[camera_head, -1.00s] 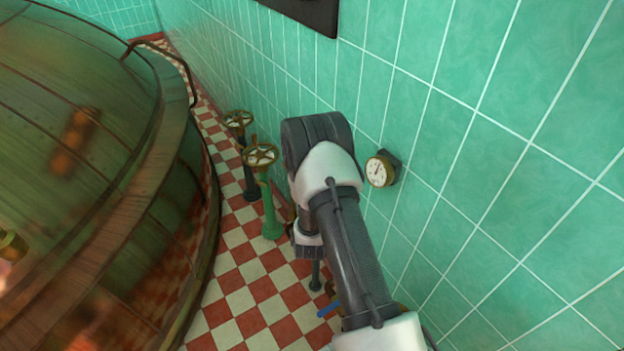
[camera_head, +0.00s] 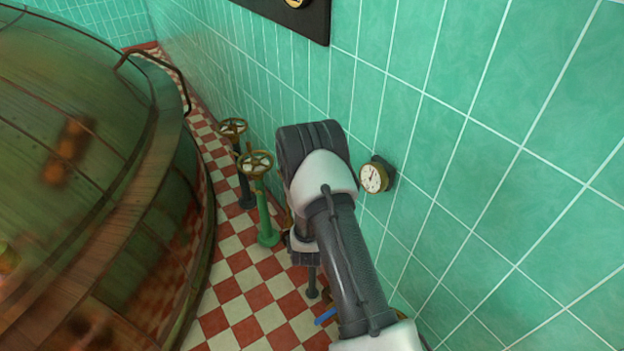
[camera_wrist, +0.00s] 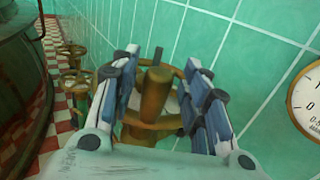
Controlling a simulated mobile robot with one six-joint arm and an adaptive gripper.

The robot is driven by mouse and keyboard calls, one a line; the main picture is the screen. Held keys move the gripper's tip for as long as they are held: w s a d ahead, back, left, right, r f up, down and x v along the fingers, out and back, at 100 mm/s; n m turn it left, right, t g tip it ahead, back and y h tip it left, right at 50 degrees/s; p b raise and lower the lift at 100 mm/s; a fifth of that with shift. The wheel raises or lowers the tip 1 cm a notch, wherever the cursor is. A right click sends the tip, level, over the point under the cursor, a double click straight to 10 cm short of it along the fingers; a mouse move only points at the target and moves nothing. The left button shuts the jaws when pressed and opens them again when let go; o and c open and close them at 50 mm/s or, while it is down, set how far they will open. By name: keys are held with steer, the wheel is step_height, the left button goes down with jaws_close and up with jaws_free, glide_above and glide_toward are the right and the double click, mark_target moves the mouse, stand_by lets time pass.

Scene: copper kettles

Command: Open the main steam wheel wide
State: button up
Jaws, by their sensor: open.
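In the wrist view, a brass handwheel (camera_wrist: 140,131) with a thick brown central stem (camera_wrist: 154,95) is straight in front of my gripper (camera_wrist: 160,60). My gripper is open, with its blue-grey fingers to the left and right of the stem, over the wheel. I cannot tell whether the fingers touch the rim. Parts of the rim are hidden behind the fingers. In the head view my arm hides this wheel and my fingertips. I see no label that tells which wheel is the main steam one.
Two other valve wheels, one on a green post (camera_head: 256,165) and one on a dark post (camera_head: 233,127), stand left of my arm. A large copper kettle (camera_head: 90,190) fills the left. A gauge (camera_head: 373,177) is on the tiled wall at right. A blue handle (camera_head: 326,316) is low down.

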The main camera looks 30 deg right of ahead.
steer(key=v, duration=1.2)
